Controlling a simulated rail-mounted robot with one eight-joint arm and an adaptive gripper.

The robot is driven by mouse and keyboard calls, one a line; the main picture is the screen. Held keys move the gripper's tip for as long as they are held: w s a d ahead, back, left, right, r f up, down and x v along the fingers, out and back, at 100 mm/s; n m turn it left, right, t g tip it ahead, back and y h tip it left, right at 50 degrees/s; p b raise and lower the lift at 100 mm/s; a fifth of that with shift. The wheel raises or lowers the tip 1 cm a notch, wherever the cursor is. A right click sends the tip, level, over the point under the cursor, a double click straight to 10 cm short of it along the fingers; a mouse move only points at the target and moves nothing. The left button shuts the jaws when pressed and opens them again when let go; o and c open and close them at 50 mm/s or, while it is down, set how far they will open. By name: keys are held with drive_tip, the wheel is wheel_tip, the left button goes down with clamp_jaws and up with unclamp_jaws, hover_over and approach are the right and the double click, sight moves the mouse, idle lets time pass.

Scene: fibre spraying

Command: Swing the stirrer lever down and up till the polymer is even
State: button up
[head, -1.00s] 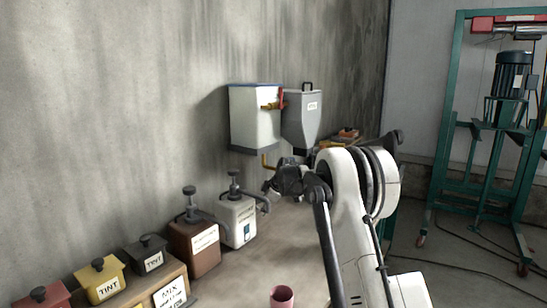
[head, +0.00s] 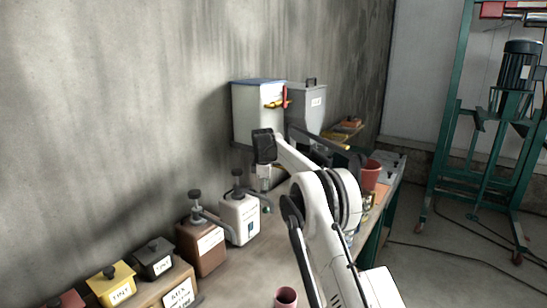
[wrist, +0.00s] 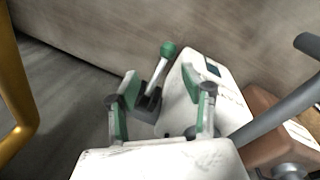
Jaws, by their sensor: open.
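A lever with a green knob (wrist: 168,48) and a pale shaft rises from a dark slotted base (wrist: 147,104) in the wrist view. The lever leans to the upper right there. My gripper (wrist: 160,75) is open, its green-padded fingers on either side of the lever in the picture. I cannot tell whether they touch it or how far above it they are. In the head view my gripper (head: 264,184) points down beside the white pump bottle (head: 240,220). A small green spot (head: 267,209) below it looks like the knob. No polymer is visible.
The white bottle (wrist: 222,98) and a brown pump bottle (wrist: 262,110) stand close on the right in the wrist view. A yellow pipe (wrist: 12,95) is at its left edge. A white tank (head: 256,112) and grey hopper (head: 306,108) hang on the wall behind.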

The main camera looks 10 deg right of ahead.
wheel_tip(320, 180, up, 12)
drive_tip(key=s+r+b, duration=0.1)
drive_tip(key=s, duration=0.1)
drive_tip(key=s+r+m+t+b, duration=0.1)
drive_tip(key=s+r+m+b, duration=0.3)
drive_tip(key=s, duration=0.8)
drive_tip(key=shift+r, duration=1.05)
